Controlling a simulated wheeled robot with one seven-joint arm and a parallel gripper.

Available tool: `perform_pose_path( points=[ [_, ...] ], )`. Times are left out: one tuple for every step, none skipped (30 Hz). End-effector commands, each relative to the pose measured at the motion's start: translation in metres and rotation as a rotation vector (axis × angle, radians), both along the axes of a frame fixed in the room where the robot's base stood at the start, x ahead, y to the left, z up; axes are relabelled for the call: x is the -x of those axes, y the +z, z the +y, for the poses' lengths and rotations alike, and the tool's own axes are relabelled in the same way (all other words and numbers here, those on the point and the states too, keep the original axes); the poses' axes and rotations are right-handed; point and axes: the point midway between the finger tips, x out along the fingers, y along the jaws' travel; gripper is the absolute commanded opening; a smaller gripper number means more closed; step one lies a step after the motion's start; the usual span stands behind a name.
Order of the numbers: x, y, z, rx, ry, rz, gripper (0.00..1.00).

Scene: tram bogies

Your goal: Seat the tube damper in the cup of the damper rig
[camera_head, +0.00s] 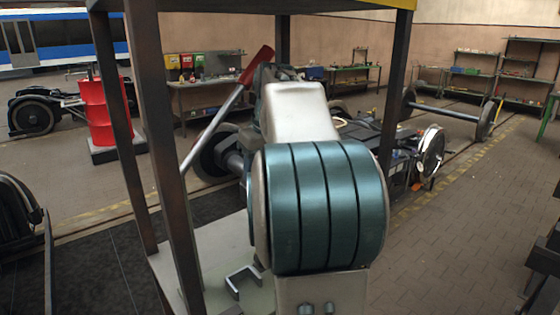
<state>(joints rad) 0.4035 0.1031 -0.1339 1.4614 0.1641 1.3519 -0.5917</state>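A long tube with a silver rod and a red end (258,66), which looks like the tube damper, slants from upper right to lower left. Its red end is beside the dark parts at the end of my arm, where my gripper (282,73) is mostly hidden behind the arm. I cannot see the fingers or whether they grip it. The damper's lower end overlaps a dark post in the picture. A frame with dark posts (152,120), a yellow top edge and a pale base plate (205,262) looks like the damper rig. I cannot make out its cup.
A small grey U-shaped bracket (243,281) is on the plate. A red drum (106,110) stands at the left. A wheelset (455,112) and workbenches (208,92) are farther back. The paved floor at the right is mostly clear. My teal and silver arm blocks the middle.

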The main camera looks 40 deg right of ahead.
Motion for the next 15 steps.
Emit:
perform_pose_path(
  points=[
    [0.000, 0.003, 0.013, 0.004, 0.006, -0.006, 0.00],
    [0.001, 0.004, 0.019, 0.003, 0.004, -0.006, 0.00],
    [0.001, 0.004, 0.027, 0.002, 0.005, -0.005, 0.00],
    [0.001, 0.004, 0.033, 0.002, 0.004, -0.005, 0.00],
    [0.001, 0.003, 0.038, 0.002, 0.005, -0.005, 0.00],
    [0.002, 0.003, 0.043, 0.002, 0.002, -0.006, 0.00],
    [0.002, 0.003, 0.046, 0.003, 0.002, -0.006, 0.00],
    [0.002, 0.003, 0.049, 0.003, 0.002, -0.005, 0.00],
    [0.002, 0.003, 0.053, 0.003, 0.001, -0.005, 0.00],
    [0.002, 0.002, 0.055, 0.002, 0.001, -0.004, 0.00],
    [0.002, 0.002, 0.056, 0.002, 0.000, -0.004, 0.00],
    [0.002, 0.002, 0.057, 0.002, 0.000, -0.004, 0.00],
    [0.002, 0.002, 0.058, 0.002, 0.000, -0.004, 0.00],
    [0.002, 0.002, 0.059, 0.002, 0.000, -0.004, 0.00],
    [0.002, 0.002, 0.060, 0.002, 0.000, -0.005, 0.00]
  ],
)
